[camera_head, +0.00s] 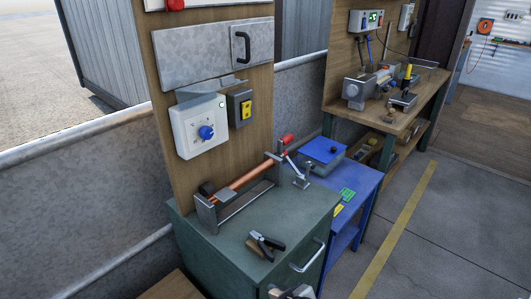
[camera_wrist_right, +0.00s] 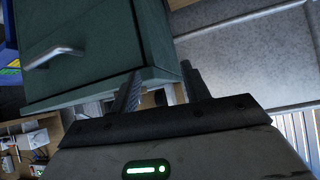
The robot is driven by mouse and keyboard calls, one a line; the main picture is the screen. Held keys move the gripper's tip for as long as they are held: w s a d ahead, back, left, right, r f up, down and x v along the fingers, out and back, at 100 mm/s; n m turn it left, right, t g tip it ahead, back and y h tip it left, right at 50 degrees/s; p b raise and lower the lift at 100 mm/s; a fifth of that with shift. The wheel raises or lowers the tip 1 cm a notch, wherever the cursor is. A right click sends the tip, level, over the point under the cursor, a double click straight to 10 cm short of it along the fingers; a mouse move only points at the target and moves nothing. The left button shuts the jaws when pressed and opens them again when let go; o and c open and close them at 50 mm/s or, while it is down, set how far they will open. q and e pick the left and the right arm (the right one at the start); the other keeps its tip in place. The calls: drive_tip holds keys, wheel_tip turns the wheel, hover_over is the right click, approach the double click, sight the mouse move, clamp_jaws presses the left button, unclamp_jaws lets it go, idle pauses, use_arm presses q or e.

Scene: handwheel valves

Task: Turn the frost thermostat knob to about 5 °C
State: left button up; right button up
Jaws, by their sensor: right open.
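The frost thermostat is a white box (camera_head: 192,140) on the wooden panel, in the upper left of the head view. Its round blue knob (camera_head: 206,132) sits on the front with dial marks around it. The marks are too small to read, so I cannot tell the setting. My right gripper (camera_wrist_right: 161,75) is open and empty in the right wrist view, with the green cabinet beyond its fingers. It is well away from the knob, which does not show in that view. My left gripper is not in view.
A green cabinet (camera_head: 225,238) stands below the thermostat. On it are a copper pipe in a metal holder (camera_head: 209,217) and a black-handled tool (camera_head: 266,246). A blue cart (camera_head: 359,186) and a workbench stand farther right.

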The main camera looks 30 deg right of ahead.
drive_tip(key=w+d+r+t+y+b, duration=0.2)
drive_tip(key=w+r+t, duration=0.1)
drive_tip(key=w+r, duration=0.9)
drive_tip(key=t+y, duration=0.2)
drive_tip(key=t, duration=0.2)
approach(209, 134)
drive_tip(key=b+x, duration=0.1)
drive_tip(key=x, duration=0.5)
drive_tip(key=shift+w+a+b, duration=0.1)
drive_tip(key=shift+w+b, duration=0.15)
drive_tip(key=shift+b, duration=0.15)
drive_tip(key=shift+x, duration=0.8)
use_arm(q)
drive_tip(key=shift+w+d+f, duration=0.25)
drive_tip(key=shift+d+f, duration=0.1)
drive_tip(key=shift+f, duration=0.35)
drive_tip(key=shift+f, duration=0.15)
use_arm(e)
drive_tip(key=c, duration=0.7)
